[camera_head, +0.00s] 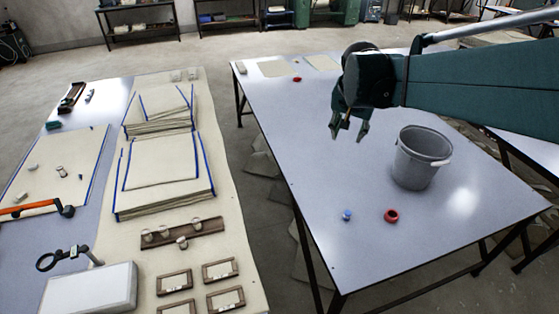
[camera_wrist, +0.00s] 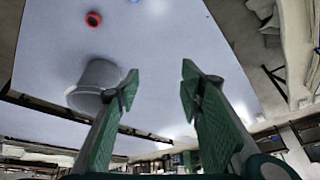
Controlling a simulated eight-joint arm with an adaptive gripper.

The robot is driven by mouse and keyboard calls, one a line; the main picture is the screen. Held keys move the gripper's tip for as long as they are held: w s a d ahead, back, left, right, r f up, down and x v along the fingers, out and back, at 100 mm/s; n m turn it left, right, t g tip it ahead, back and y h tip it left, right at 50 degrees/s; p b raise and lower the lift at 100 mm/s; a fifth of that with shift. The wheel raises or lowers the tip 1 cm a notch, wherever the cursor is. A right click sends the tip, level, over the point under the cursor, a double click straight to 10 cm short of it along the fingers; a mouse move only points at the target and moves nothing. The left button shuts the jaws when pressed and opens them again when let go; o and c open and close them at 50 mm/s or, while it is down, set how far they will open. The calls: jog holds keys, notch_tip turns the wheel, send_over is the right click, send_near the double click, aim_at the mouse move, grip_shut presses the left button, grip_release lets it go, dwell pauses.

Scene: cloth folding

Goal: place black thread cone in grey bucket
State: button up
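The grey bucket (camera_head: 412,168) stands upright on the right-hand table, with a light handle grip on its right side. It also shows in the wrist view (camera_wrist: 92,82), left of my fingers. I see only part of its inner wall, not its floor. My gripper (camera_head: 351,130) is raised above the table, to the left of the bucket and apart from it. In the wrist view my gripper (camera_wrist: 160,80) has its two green fingers spread, with nothing between them. I cannot make out a black thread cone in either view.
A red ring-shaped item (camera_head: 391,216) and a small blue item (camera_head: 347,215) lie in front of the bucket on the right-hand table (camera_head: 310,160). Folded cloth stacks (camera_head: 160,165) and a wooden rack with pale spools (camera_head: 180,237) cover the left table. A floor gap separates the tables.

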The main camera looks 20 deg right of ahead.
jog(key=s+a+f+n+t+y, duration=0.3)
jog(key=s+a+n, duration=0.6)
jog(key=s+a, duration=1)
jog(key=a+f, duration=0.1)
jog(key=a, duration=0.1)
jog(key=shift+a+f, duration=0.2)
jog(key=shift+a, duration=0.2)
jog(key=shift+s, duration=0.1)
